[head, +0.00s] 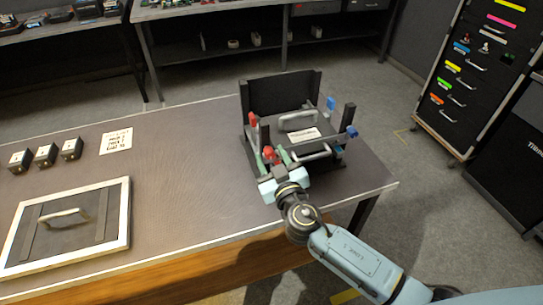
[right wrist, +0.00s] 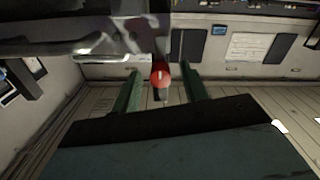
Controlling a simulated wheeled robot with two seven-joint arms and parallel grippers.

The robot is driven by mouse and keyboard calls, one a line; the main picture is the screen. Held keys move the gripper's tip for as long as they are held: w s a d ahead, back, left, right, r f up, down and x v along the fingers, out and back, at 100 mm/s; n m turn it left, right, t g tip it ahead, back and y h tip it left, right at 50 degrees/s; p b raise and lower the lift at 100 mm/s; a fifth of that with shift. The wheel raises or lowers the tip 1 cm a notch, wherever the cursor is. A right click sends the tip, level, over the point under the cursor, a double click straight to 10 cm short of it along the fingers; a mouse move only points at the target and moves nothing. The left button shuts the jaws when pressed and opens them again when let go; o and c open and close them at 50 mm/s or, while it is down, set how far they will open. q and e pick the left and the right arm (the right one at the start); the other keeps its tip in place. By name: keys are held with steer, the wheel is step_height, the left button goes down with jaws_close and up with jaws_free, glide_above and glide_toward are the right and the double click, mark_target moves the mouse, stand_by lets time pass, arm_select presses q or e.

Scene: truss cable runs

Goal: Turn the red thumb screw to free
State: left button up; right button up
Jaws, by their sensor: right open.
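A red thumb screw (head: 268,152) is at the near left side of a black fixture (head: 282,95) on the table's right end. In the right wrist view its round red head (right wrist: 160,76) is seen end-on, with a dark shaft below it. My right gripper (head: 275,157) is open, and its two green fingers lie either side of the red head. In the right wrist view the gripper (right wrist: 161,90) shows gaps on both sides of the head, so no contact is visible. A second red part (head: 252,119) stands farther back on the fixture. My left gripper is not in view.
Blue knobs (head: 352,132) sit on the fixture's right side, and a grey handle (head: 297,121) is on top. A framed panel (head: 125,222) with a handle lies at the table's left front. Small black blocks (head: 45,155) and a paper sheet (head: 116,141) lie behind. The table middle is clear.

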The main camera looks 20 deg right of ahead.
steer(key=shift+w, duration=0.1)
steer(key=shift+c, duration=0.4)
jaws_close()
steer(key=shift+n, duration=0.3)
steer(key=shift+n+b, duration=0.45)
steer(key=shift+n, duration=0.55)
steer(key=n, duration=0.3)
steer(key=shift+n, duration=0.3)
steer(key=n, duration=1.1)
steer(key=shift+n+p, duration=0.3)
